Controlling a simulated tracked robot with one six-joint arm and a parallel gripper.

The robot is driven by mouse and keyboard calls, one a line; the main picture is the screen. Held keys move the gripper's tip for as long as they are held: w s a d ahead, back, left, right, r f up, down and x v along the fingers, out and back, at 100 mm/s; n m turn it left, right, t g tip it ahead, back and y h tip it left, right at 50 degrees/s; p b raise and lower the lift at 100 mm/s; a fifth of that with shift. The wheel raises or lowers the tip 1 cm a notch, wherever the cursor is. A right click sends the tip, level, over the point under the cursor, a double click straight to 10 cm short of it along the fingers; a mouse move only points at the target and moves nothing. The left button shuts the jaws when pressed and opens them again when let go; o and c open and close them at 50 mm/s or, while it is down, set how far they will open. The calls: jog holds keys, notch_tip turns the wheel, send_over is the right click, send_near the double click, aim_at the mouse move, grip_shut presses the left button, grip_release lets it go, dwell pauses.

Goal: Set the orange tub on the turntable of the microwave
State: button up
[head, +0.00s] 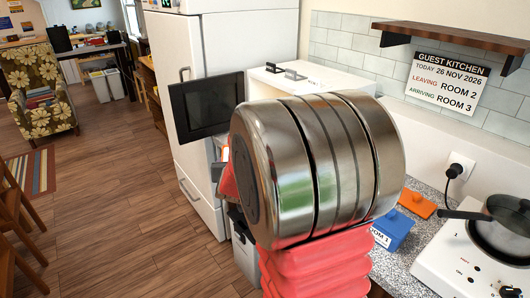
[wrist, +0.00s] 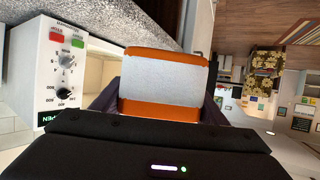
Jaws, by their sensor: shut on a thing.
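In the wrist view, the orange tub (wrist: 160,112) with a pale grey face sits between the two dark fingers of my gripper (wrist: 160,98), which is shut on it. The white microwave (wrist: 62,120) shows beside it at left, with its knob panel and part of its lit, open cavity (wrist: 100,75). The tub is in front of the opening; I cannot tell how far in it is. In the head view, the microwave (head: 325,78) stands on the counter with its dark door (head: 207,106) swung open. My arm hides the opening and most of my gripper there. The turntable is not visible.
A blue tub (head: 393,232) and an orange lid-like piece (head: 417,204) lie on the speckled counter right of my arm. A white hob (head: 470,262) with a pan (head: 500,222) is further right. A white fridge (head: 235,55) stands behind the door. A shelf (head: 450,38) hangs above.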

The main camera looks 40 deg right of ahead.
jog(key=w+a+f+n+t+y, duration=0.1)
jog(key=a+f+n+y, duration=0.1)
jog(key=a, duration=0.7)
jog(key=w+a+f+n+t+y, duration=0.1)
jog(key=w+a+f+n+y, duration=0.1)
jog(key=a, duration=0.8)
jog(key=w+a+f+n+y, duration=0.1)
jog(key=a+f+n+y, duration=0.1)
jog(key=a, duration=0.8)
jog(key=shift+w+a+f+n+t+y, duration=0.2)
jog(key=shift+w+f+n+t+y, duration=0.3)
jog(key=shift+y, duration=0.4)
jog(key=shift+r, duration=0.15)
